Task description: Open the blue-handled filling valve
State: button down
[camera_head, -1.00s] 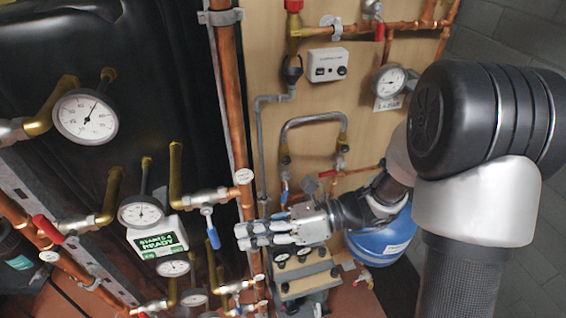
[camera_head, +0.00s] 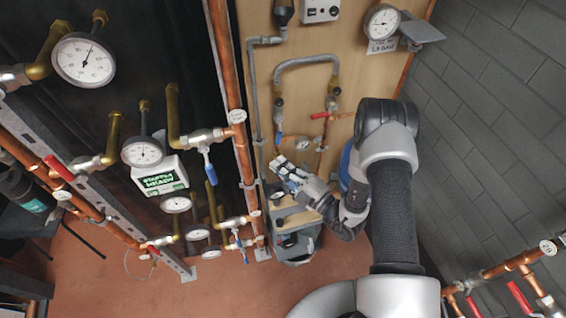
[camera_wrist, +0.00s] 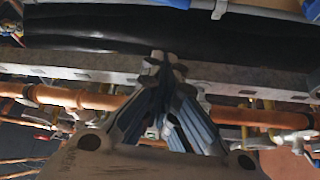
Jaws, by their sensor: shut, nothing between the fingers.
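Several valves with blue handles show in the head view. One blue handle (camera_head: 210,166) hangs down from a valve on the left pipework, another blue handle (camera_head: 240,250) is lower on that side, and a small blue handle (camera_head: 278,137) is on the wooden board. I cannot tell which is the filling valve. My gripper (camera_head: 279,166) is shut and empty, in front of the lower board and right of the vertical copper pipe, apparently apart from all handles. In the wrist view, its closed fingers (camera_wrist: 165,65) show before a metal rail and copper pipe.
A vertical copper pipe (camera_head: 233,100) stands between the left gauges and the wooden board (camera_head: 310,100). A pump unit (camera_head: 297,243) is below my gripper. A grey block wall (camera_head: 490,120) is at right.

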aim_at(279, 131)
jog(key=w+a+b, duration=0.1)
jog(key=w+a, duration=0.1)
jog(key=w, duration=0.5)
dwell(0.3)
jog(key=shift+w+d+f+n+g+h, duration=0.15)
jog(key=shift+d+n+g+h, duration=0.15)
jog(key=shift+n, duration=0.3)
jog(key=shift+w+d+f+n+g+h, duration=0.1)
jog(key=shift+d+f+n+g+h, duration=0.1)
jog(key=shift+d+n, duration=0.3)
jog(key=shift+a, duration=0.1)
jog(key=shift+r, duration=0.1)
